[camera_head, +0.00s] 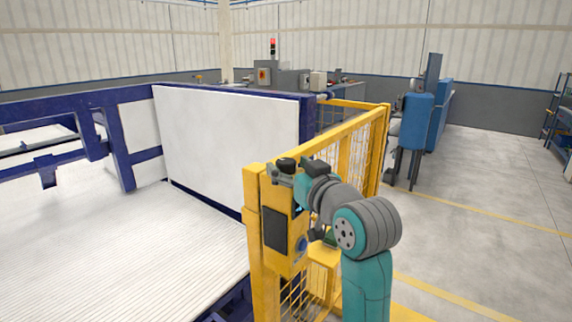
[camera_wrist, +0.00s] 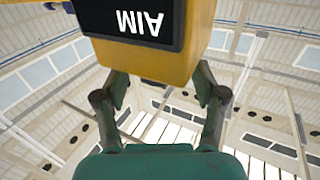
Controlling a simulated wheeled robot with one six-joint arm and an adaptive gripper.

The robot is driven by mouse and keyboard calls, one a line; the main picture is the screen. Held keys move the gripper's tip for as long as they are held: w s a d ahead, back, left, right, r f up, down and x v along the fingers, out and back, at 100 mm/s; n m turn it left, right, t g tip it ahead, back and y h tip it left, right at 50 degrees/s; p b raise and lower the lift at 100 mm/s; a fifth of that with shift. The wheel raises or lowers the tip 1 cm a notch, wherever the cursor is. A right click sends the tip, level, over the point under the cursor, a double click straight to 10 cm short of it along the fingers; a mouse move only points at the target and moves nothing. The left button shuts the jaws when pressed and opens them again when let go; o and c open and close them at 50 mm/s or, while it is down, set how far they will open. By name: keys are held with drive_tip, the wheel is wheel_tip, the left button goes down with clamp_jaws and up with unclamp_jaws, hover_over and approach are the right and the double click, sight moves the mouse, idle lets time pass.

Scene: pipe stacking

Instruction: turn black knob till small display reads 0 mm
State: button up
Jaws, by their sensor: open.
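A yellow control box (camera_head: 283,258) with a dark screen (camera_head: 274,229) on its front stands at the fence corner in the head view. A black knob-like cap (camera_head: 286,164) shows at its top. My gripper (camera_head: 288,177) is at the top of the box, beside the cap; contact cannot be told. In the wrist view my gripper (camera_wrist: 163,88) is open, its two fingers wide apart, with the yellow box (camera_wrist: 187,62) between and beyond the tips. The knob is not visible in that view, and no mm reading is legible.
A yellow mesh fence (camera_head: 352,140) runs back from the box. A blue button (camera_head: 302,244) is low on the box. A blue-framed machine with a white panel (camera_head: 225,130) is at the left. The floor (camera_head: 470,200) at the right is open.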

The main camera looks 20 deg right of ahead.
drive_tip(key=shift+w+a, duration=0.15)
drive_tip(key=shift+w, duration=0.9)
drive_tip(key=c, duration=1.2)
drive_tip(key=shift+o, duration=0.2)
